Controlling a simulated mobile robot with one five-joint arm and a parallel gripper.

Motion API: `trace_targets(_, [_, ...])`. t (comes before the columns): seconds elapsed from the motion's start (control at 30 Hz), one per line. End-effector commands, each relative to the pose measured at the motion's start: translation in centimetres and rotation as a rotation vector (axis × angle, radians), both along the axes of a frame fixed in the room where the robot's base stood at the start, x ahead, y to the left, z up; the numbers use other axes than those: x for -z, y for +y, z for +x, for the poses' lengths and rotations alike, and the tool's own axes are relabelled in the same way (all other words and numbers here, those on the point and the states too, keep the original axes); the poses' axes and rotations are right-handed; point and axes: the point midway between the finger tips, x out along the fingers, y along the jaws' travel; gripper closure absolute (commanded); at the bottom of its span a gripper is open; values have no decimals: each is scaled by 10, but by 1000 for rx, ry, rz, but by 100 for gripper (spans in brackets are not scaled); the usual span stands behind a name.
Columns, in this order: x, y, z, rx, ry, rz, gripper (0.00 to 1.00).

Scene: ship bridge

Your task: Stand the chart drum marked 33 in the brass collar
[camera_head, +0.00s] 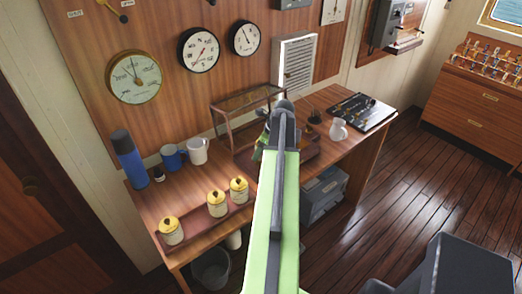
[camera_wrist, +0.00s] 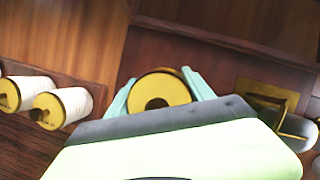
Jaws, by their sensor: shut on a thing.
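In the wrist view, my gripper (camera_wrist: 158,82) is shut on a chart drum, its two pale teal fingers on either side. The drum's round yellow end (camera_wrist: 160,88) with a dark central hole faces the camera; I cannot read its number. A brass piece (camera_wrist: 264,100) at the right of the wrist view, partly cut by my gripper body, may be the brass collar. In the head view, my arm hides the held drum and most of my gripper. Three other white drums with yellow tops stand in a red-brown tray (camera_head: 196,224) on the desk.
A glass case (camera_head: 240,103) stands behind my gripper. A blue flask (camera_head: 127,158), a blue mug (camera_head: 172,157) and a white mug (camera_head: 197,151) stand at the desk's back left. A white jug (camera_head: 339,129) and dark panel (camera_head: 350,111) are at the right.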

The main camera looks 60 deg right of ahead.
Motion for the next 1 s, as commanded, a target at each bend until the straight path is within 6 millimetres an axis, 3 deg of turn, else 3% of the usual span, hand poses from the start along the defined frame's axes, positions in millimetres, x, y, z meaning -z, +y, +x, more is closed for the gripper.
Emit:
trace_targets(0.57, [-16,0,0,0,0,0,88])
trace_targets(1.0, [-16,0,0,-1,0,0,88])
